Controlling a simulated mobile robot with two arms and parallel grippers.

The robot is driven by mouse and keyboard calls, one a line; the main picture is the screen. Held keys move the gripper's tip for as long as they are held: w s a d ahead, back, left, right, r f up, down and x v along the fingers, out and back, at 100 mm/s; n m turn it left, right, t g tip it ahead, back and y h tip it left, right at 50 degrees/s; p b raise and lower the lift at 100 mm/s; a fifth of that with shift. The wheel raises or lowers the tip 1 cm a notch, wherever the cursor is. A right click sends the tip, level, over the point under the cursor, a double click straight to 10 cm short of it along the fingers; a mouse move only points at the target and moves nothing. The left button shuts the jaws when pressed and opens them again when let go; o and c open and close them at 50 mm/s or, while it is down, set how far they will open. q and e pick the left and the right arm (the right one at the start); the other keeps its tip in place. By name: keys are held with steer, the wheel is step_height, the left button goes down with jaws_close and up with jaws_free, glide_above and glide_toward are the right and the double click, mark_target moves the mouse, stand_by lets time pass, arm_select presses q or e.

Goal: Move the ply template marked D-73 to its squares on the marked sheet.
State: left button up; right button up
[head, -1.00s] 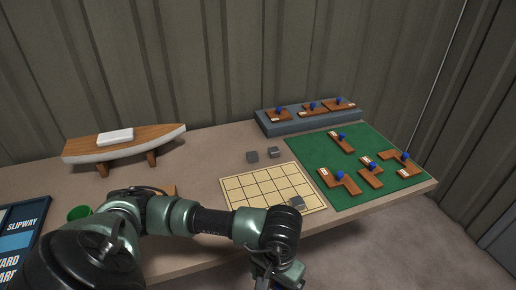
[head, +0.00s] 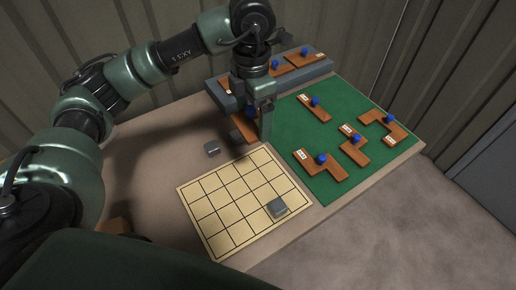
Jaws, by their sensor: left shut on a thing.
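My left gripper (head: 262,118) is shut on a brown ply template (head: 242,128) with a blue knob, in front of the grey rack. The gripper hides part of this template, and I cannot read its mark. The marked sheet (head: 217,212) is a pale gridded board below it in the picture. A grey block (head: 278,207) sits on the sheet near its right side; the other squares look bare. Several more templates carry white labels too small to read, so I cannot tell which is D-73. My right gripper is not in view.
The green mat (head: 290,130) holds several templates with blue knobs. The grey rack (head: 318,68) behind holds more, partly behind my left arm. A loose grey block (head: 211,148) lies on the table between rack and sheet. The table's front edge runs close to the sheet.

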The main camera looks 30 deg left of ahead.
arm_select(q)
steer(key=shift+w+r+n, duration=0.2)
steer(key=shift+n, duration=0.1)
step_height(320, 180, down, 7)
steer(key=p, duration=0.2)
glide_above(255, 170)
step_height(255, 170, down, 7)
steer(key=shift+a+f+p, duration=0.1)
steer(key=shift+f+p, duration=0.1)
steer(key=shift+p, duration=0.15)
step_height(255, 170, down, 5)
steer(key=shift+r+p, duration=0.1)
steer(key=shift+p, duration=0.25)
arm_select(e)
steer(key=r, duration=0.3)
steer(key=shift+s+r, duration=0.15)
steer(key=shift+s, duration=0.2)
arm_select(q)
steer(key=shift+f, duration=0.2)
